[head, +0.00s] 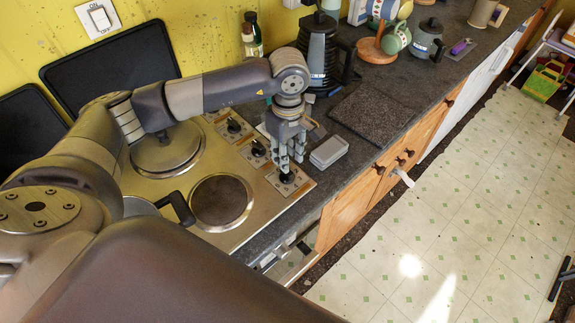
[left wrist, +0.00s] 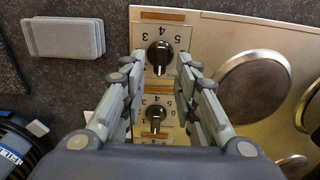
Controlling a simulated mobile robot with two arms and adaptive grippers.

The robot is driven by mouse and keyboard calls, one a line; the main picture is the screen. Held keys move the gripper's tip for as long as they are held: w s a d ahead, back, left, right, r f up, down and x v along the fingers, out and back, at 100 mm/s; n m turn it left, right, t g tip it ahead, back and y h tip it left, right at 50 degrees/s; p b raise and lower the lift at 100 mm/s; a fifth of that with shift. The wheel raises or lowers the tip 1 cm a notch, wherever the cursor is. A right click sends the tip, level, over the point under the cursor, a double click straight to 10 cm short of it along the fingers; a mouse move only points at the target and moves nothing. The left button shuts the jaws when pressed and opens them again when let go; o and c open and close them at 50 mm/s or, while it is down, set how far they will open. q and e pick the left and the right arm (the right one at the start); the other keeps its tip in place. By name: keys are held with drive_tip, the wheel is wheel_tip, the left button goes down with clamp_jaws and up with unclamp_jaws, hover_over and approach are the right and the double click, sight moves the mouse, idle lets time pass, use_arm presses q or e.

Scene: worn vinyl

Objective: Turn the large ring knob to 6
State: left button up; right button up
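A black knob (head: 287,179) sits on a numbered plate at the hob's front right corner. My left gripper (head: 287,164) is directly above it, fingers pointing down. In the left wrist view, the fingers of my left gripper (left wrist: 160,66) are spread on either side of this knob (left wrist: 160,53), with gaps visible. The plate's 3 and 4 show above the knob; its exact setting is too small to read surely. A second knob (left wrist: 155,114) with a similar plate lies lower, between the finger links. I cannot read which knob serves the large ring. My right gripper is out of view.
The hob (head: 228,239) has round rings, including a dark one (head: 221,201). Another knob (head: 233,126) is farther back. A grey box (head: 328,151) lies right of my gripper, near a dark board (head: 372,108) and a black kettle-like appliance (head: 320,50).

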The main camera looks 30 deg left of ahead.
use_arm(q)
drive_tip(key=shift+a+f+b, duration=0.25)
drive_tip(key=shift+f+b, duration=0.15)
drive_tip(key=shift+f, duration=1.15)
drive_tip(key=shift+d+f, duration=0.1)
drive_tip(key=shift+f, duration=0.2)
drive_tip(key=shift+f+b, duration=0.3)
drive_tip(key=shift+f, duration=0.3)
drive_tip(key=shift+f+b, duration=0.1)
drive_tip(key=shift+b, duration=0.45)
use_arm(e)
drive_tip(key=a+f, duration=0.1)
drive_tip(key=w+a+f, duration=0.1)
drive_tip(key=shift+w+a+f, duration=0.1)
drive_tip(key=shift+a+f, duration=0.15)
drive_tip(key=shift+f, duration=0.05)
